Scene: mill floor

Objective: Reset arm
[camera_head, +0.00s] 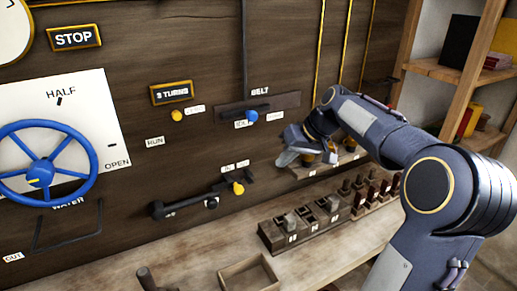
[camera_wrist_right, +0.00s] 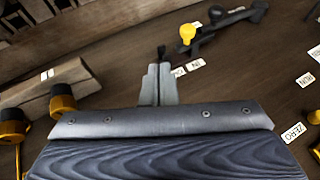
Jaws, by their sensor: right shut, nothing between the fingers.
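My right arm (camera_head: 375,125) comes in from the right and reaches toward the dark wooden panel. My right gripper (camera_head: 284,158) is in front of the panel, right of the lever with the yellow knob (camera_head: 238,188). In the right wrist view the fingers (camera_wrist_right: 159,70) are together with nothing between them. The yellow knob (camera_wrist_right: 187,33) shows beyond the fingertips there, apart from them. A small dark piece (camera_wrist_right: 161,52) shows right at the tips; I cannot tell whether they touch it. My left gripper is not in view.
A blue wheel (camera_head: 40,165) is on the panel at the left. A blue knob (camera_head: 251,116) sits on the belt slide. A small shelf (camera_head: 325,166) is behind my gripper. A slotted wooden block (camera_head: 270,234) and an open box (camera_head: 232,276) stand on the bench below.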

